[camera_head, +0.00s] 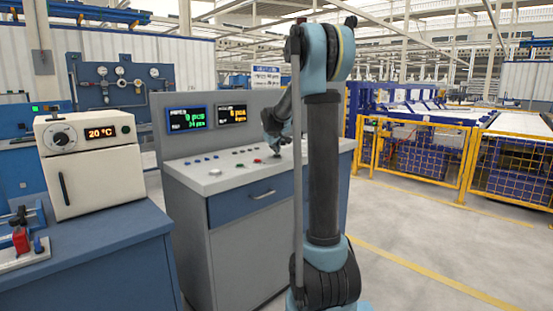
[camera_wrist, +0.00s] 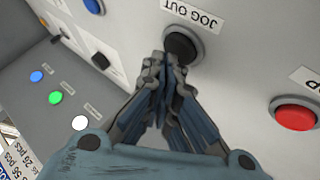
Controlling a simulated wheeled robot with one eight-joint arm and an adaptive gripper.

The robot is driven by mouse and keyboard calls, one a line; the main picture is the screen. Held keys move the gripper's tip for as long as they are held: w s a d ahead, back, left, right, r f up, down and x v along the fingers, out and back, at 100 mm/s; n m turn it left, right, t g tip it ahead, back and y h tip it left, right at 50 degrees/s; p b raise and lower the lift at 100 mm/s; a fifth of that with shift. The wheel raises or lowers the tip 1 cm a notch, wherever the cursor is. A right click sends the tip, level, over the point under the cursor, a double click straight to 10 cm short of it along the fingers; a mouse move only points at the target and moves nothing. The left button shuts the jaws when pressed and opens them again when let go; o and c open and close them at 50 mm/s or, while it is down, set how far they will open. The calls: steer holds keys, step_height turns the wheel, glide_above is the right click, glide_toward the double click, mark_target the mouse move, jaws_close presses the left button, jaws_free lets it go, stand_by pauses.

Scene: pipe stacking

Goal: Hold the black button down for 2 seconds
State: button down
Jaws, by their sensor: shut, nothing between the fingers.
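The black button (camera_wrist: 181,46) is a round dark button on the light grey panel, beside a label reading JOG OUT, in the wrist view. My gripper (camera_wrist: 163,62) is shut and empty, with its fingertips at the near edge of the black button. Whether the tips touch it or how far it is pressed I cannot tell. In the head view my gripper (camera_head: 276,147) is over the right part of the console top (camera_head: 222,182), and the black button there is too small or hidden to make out.
A red button (camera_wrist: 295,114) sits to the right in the wrist view. Blue, green and white buttons (camera_wrist: 55,98) and a black switch (camera_wrist: 101,61) are to the left. In the head view, a white oven (camera_head: 90,165) stands on a blue bench left of the console.

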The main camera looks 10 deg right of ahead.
mark_target(275, 155)
steer(key=shift+f, duration=0.35)
stand_by(1.3)
steer(key=shift+r, duration=0.15)
stand_by(1.8)
steer(key=shift+r, duration=0.65)
steer(key=shift+r, duration=2.5)
